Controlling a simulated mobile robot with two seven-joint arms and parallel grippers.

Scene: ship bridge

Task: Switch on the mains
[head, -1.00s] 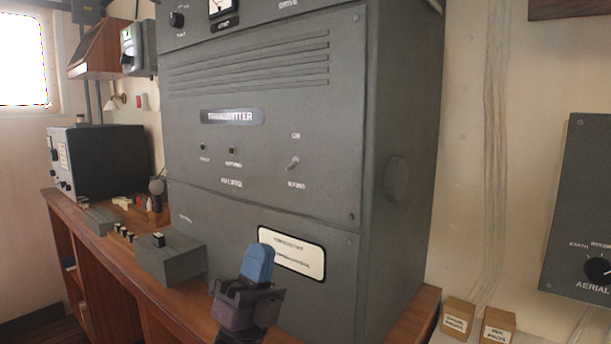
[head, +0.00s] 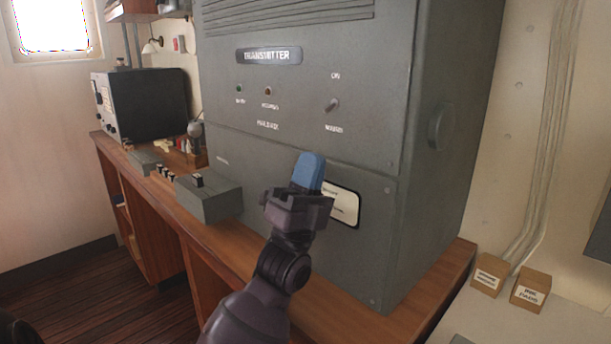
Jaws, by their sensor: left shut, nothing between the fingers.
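The mains switch (head: 332,105) is a small toggle on the front of the grey transmitter cabinet (head: 300,140), with "ON" printed above it and "MAINS" below. Its lever is small, and I cannot tell for sure which way it sits. My left gripper (head: 309,172) has blue fingertips pressed together and holds nothing. It is in front of the lower panel, below and a little left of the switch, apart from it in the picture. It covers part of a white label plate (head: 345,206). My right gripper is not in view.
A grey box (head: 212,203) with a knob stands on the wooden desk (head: 262,254), left of my arm. Two small labelled boxes (head: 530,290) sit at the lower right. The space before the switch is clear.

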